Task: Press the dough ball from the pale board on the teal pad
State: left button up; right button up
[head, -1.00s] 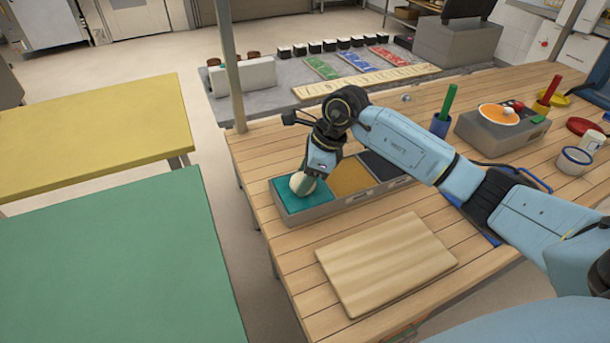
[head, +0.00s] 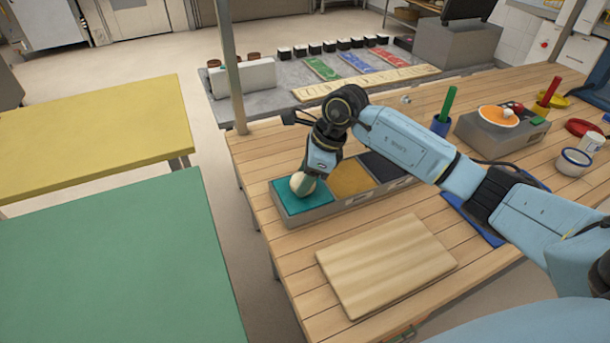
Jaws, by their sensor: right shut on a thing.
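The dough ball (head: 300,184) is a pale round lump at the teal pad (head: 287,203), which is the leftmost of three pads in a grey tray. My right gripper (head: 308,181) points down over the teal pad and is shut on the dough ball. The ball looks to be at the pad's surface, but I cannot tell whether it is pressed into it. The pale board (head: 385,262) lies bare on the wooden table in front of the tray. My left gripper is not in view.
A mustard pad (head: 347,180) and a dark pad (head: 383,167) sit beside the teal one. A blue cup with a green stick (head: 447,104) and a grey scale-like box (head: 497,134) stand at the right. A post (head: 231,75) rises behind the tray.

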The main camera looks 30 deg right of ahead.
jog(key=shift+r+p, duration=2.15)
jog(key=shift+r, duration=1.55)
